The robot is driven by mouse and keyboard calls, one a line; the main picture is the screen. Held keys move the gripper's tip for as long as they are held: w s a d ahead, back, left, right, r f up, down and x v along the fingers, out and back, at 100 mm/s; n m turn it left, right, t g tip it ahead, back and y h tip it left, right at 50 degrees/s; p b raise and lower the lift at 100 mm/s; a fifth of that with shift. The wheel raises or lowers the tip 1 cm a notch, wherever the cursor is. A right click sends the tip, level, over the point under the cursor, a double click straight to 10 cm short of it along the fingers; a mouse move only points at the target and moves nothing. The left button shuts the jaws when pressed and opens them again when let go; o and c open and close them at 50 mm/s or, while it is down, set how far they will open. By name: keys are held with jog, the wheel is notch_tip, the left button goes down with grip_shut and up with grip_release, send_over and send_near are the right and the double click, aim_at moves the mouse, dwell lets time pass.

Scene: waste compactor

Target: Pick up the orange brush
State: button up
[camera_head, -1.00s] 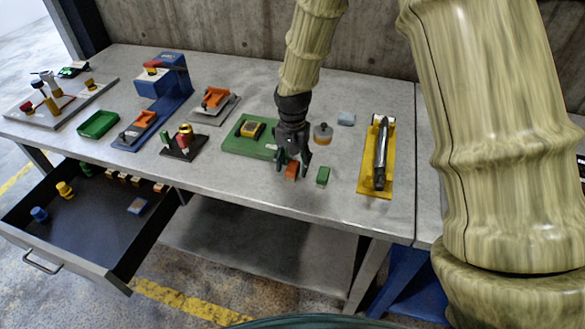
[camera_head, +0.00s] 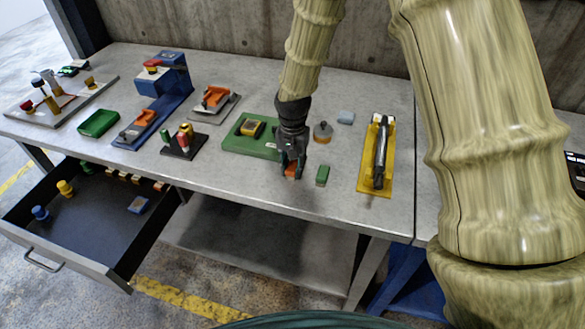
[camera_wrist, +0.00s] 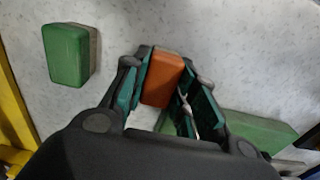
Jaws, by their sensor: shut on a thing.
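The orange brush (camera_head: 291,171) is at the table's front part, mostly covered by my gripper in the head view. In the wrist view the orange brush (camera_wrist: 163,77) shows as a small orange block between the two fingers. My gripper (camera_head: 290,166) points down at the table and is shut on the brush. In the wrist view my gripper (camera_wrist: 165,85) has its green-padded fingers on both sides of the block. I cannot tell whether the brush touches the table.
A green block (camera_head: 322,175) stands just right of my gripper. A green tray (camera_head: 240,145) with a yellow-topped piece lies to its left. A round orange-brown knob (camera_head: 323,132) is behind. A yellow stand (camera_head: 366,180) is further right. An open drawer (camera_head: 100,220) is at left.

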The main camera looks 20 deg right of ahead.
aim_at(293, 165)
jog(key=shift+r, duration=0.15)
jog(key=shift+r+b, duration=0.35)
jog(key=shift+r, duration=0.25)
notch_tip(293, 165, up, 2)
jog(key=shift+r+b, duration=0.1)
jog(key=shift+b, duration=0.3)
jog(key=s+a+r+b, duration=0.1)
jog(key=s+a+b, duration=0.2)
jog(key=s+a, duration=0.6)
jog(key=a, duration=0.4)
jog(key=shift+s+r, duration=0.15)
jog(key=shift+s, duration=0.1)
